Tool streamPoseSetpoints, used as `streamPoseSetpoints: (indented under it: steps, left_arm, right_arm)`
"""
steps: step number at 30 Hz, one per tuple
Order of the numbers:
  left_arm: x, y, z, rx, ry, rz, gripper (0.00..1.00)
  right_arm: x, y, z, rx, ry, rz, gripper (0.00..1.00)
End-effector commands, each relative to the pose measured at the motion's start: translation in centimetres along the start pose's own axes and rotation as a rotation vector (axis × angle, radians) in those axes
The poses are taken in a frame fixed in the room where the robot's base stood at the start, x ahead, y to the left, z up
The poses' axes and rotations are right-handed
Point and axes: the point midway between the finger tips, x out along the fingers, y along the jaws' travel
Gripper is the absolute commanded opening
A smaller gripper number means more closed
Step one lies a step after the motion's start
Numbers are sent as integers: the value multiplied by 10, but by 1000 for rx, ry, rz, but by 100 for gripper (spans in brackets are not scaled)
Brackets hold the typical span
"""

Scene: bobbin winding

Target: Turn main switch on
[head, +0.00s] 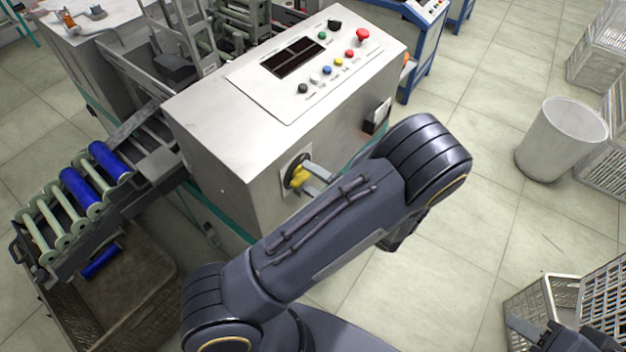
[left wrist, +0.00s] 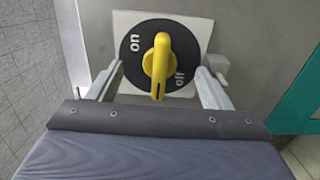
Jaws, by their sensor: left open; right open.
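The main switch is a black dial (left wrist: 132,70) on a white plate, with a yellow knob (left wrist: 161,58) and white "on" at upper left and "off" at lower right. The knob stands roughly upright in the left wrist view, its dark-marked end pointing down. In the head view the yellow knob (head: 299,179) shows on the side of the metal cabinet (head: 225,125), partly hidden by my gripper. My left gripper (left wrist: 160,69) is open, one finger on each side of the knob, with visible gaps. My right gripper (head: 535,333) is at the lower right corner, away from the cabinet, partly cut off.
The cabinet's top panel has coloured buttons and a red mushroom button (head: 362,35). A black box (head: 376,117) sits on the same side face. Blue bobbins (head: 80,188) lie on a rack above a bin (head: 150,265) at left. A white bucket (head: 563,140) and crates stand right.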

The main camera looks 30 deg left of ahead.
Motion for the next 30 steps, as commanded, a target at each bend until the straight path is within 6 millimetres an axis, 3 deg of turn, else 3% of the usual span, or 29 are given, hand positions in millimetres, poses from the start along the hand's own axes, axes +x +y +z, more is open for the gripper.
streamPoseSetpoints:
  steps: [30]
  left_arm:
    - [23,0,0,0,0,0,73]
  right_arm:
    - [-5,-2,-2,0,0,0,42]
